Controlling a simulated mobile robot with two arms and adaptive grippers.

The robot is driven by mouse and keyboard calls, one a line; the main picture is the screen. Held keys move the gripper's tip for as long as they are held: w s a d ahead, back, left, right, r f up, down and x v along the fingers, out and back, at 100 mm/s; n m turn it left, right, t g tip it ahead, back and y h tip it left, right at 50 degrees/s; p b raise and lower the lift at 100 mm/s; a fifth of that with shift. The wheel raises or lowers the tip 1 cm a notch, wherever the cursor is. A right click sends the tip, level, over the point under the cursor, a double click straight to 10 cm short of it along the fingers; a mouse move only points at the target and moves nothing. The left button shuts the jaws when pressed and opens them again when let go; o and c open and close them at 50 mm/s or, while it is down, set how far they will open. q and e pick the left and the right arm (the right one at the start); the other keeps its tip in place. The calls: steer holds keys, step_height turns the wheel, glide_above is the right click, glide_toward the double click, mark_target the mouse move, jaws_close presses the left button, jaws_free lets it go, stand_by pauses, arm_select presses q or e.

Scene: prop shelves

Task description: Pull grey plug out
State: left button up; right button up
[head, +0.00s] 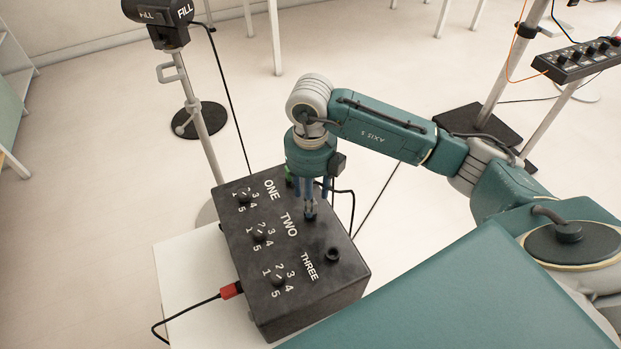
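A black control box (300,305) with three labelled dials, ONE, TWO and THREE, sits on a white surface. My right arm reaches in from the right, and its gripper (310,205) points down at the box top, beside the word TWO. A small dark grey piece (310,216) shows at the fingertips, at a spot in line with the open round socket near THREE (333,254). I cannot tell whether it is the grey plug or whether the fingers are closed on it. A bit of green (288,182) shows near ONE, partly hidden by the gripper. My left gripper is not in view.
A red plug (231,290) with a black cable is in the box's left side. A black cable loops behind the gripper. A stand with a FILL box (160,20) is behind left. A knob panel (580,60) is at upper right.

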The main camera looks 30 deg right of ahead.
step_height(320, 180, down, 3)
steer(key=shift+f, duration=0.25)
steer(key=shift+c, duration=1.3)
jaws_close()
steer(key=c, duration=0.5)
jaws_free()
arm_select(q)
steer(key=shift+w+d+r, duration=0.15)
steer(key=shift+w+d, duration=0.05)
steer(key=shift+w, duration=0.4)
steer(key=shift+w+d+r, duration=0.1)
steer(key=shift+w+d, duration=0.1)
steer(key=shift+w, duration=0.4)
arm_select(e)
jaws_close()
